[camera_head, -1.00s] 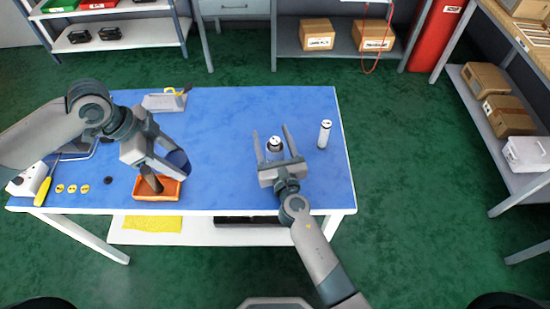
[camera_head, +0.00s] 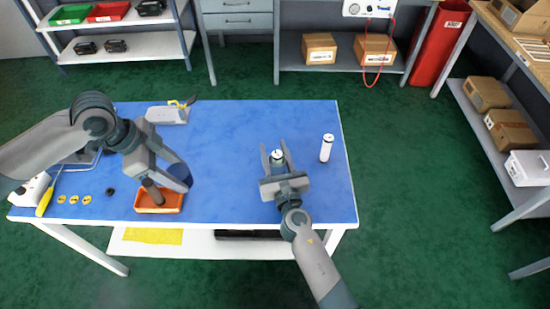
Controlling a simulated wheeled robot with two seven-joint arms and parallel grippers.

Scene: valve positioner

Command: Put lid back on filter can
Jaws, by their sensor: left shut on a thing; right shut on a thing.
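The filter can (camera_head: 278,157) stands upright on the blue table, its pale top with a dark centre facing up. My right gripper (camera_head: 276,157) is shut on the can, one finger on each side. My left gripper (camera_head: 170,180) is shut on a dark blue round thing (camera_head: 179,176), which looks like the lid. It is held tilted above the orange tray, well to the left of the can. The fingers hide part of it.
The orange tray (camera_head: 146,206) sits below my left gripper. A white cylinder (camera_head: 326,149) stands right of the can. A yellow-handled screwdriver (camera_head: 45,198), several yellow discs (camera_head: 74,199) and a grey holder (camera_head: 167,116) lie at the left. The blue table (camera_head: 225,145) is clear in the middle.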

